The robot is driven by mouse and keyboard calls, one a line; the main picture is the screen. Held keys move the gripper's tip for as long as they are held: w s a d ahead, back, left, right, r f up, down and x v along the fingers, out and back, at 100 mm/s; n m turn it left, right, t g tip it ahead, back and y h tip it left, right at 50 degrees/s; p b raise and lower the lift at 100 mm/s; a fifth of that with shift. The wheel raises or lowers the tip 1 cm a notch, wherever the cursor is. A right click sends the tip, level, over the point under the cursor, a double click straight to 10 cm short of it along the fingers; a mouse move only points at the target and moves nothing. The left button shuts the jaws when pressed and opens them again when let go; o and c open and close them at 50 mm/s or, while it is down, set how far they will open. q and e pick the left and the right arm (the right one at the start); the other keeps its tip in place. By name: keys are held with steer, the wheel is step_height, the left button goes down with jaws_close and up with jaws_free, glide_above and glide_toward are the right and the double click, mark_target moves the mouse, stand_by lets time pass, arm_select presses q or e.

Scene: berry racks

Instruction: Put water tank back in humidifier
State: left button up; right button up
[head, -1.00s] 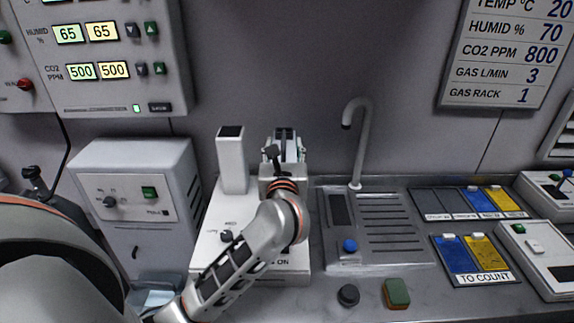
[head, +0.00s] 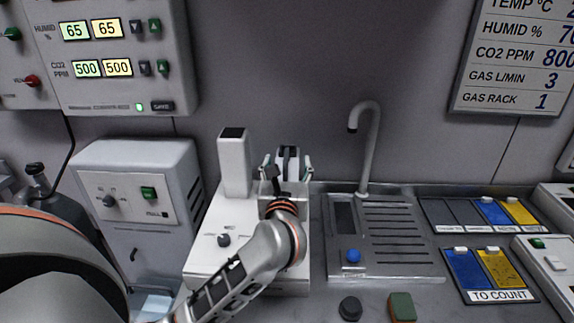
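The humidifier (head: 215,258) is a white unit with a dark knob on the bench, left of the sink. A white rectangular tower (head: 235,165) with a dark top stands at its back left. My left gripper (head: 287,167) is above the humidifier's back right, seen from behind, with its finger linkages spread to either side. My wrist and forearm cover part of the humidifier. A pale, partly see-through edge shows around the gripper; I cannot tell whether it is the water tank. The fingertips and anything between them are hidden. My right gripper is not in view.
A sink with a drainer (head: 385,262) and tall faucet (head: 372,145) stands close right of the gripper. A white box unit (head: 140,185) is at left. A black knob (head: 350,308) and a green sponge (head: 402,307) lie in front. Coloured card trays (head: 490,275) are at right.

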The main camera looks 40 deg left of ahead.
arm_select(q)
steer(key=shift+d+r, duration=0.1)
steer(key=shift+r, duration=0.05)
steer(key=v, duration=1.2)
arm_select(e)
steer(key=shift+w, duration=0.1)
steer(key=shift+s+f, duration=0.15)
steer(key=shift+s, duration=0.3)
